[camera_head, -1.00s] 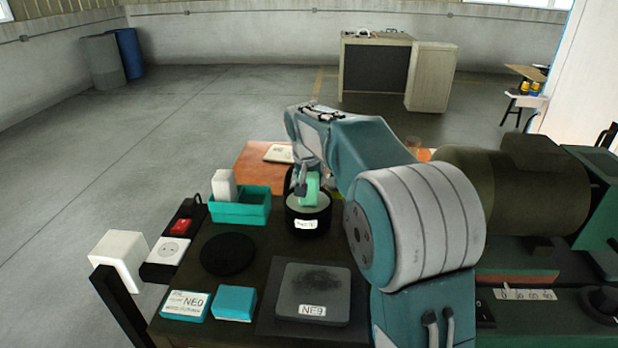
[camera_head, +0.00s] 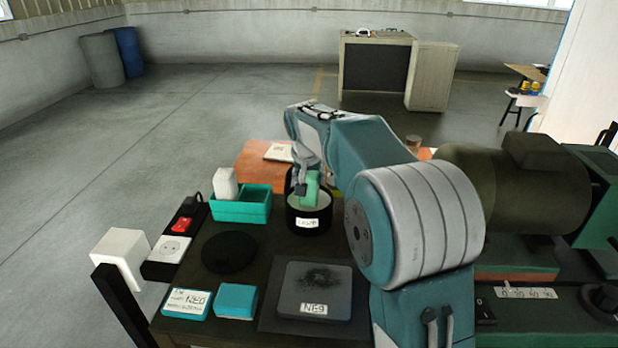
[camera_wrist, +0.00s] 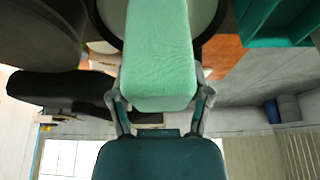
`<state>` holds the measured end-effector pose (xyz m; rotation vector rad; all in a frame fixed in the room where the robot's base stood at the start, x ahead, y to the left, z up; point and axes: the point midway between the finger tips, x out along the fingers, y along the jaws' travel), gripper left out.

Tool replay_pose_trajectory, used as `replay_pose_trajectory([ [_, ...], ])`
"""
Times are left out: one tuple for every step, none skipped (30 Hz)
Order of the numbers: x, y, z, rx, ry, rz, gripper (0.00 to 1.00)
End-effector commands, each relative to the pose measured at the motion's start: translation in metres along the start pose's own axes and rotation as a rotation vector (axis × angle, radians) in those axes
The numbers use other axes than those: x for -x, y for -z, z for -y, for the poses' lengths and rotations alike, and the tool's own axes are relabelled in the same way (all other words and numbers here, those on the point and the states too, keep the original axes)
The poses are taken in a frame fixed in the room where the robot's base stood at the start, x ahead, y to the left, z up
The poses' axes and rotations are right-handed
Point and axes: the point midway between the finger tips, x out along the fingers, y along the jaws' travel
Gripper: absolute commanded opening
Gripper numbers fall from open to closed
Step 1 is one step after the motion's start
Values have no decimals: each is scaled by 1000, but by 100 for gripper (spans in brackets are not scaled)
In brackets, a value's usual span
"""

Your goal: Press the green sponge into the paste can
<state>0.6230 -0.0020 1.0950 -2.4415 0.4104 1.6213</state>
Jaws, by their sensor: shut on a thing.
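The green sponge (camera_head: 312,187) is upright between the fingers of my gripper (camera_head: 303,184). In the wrist view the sponge (camera_wrist: 160,55) fills the space between both fingers of my gripper (camera_wrist: 160,100). The paste can (camera_head: 308,222) is a black round can with a white label and a pale inside. The sponge's lower end is at the can's mouth, over the pale paste. I cannot tell how deep it sits. The can's rim also shows behind the sponge in the wrist view (camera_wrist: 207,25).
A teal tray (camera_head: 240,208) holding a white block (camera_head: 224,183) stands left of the can. A black disc (camera_head: 230,252), teal boxes (camera_head: 236,301) and a grey plate (camera_head: 315,291) lie in front. A socket strip (camera_head: 168,257) runs along the left edge. A dark machine (camera_head: 500,190) stands right.

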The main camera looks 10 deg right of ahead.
Motion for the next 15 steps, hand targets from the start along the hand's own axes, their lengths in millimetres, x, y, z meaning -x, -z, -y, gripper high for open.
replay_pose_trajectory([
  [-2, -1, 0, 0, -1, 5, 26],
  [-2, -1, 0, 0, -1, 5, 26],
  [0, -1, 0, 0, -1, 5, 26],
  [1, 0, 0, 0, -1, 4, 26],
  [3, 1, 0, 0, -1, 4, 26],
  [6, 2, 0, 0, 0, 3, 26],
  [8, 3, 0, 0, 0, 2, 26],
  [10, 4, 0, 0, 0, 2, 26],
  [13, 5, 0, 0, 0, 2, 26],
  [15, 6, 0, 0, 0, 2, 26],
  [17, 6, 0, 0, 0, 2, 26],
  [20, 8, 0, 0, 1, 1, 26],
  [22, 9, 0, 0, 1, 0, 26],
  [23, 9, 0, 0, 1, 1, 26],
  [26, 10, 0, 0, 0, 1, 26],
])
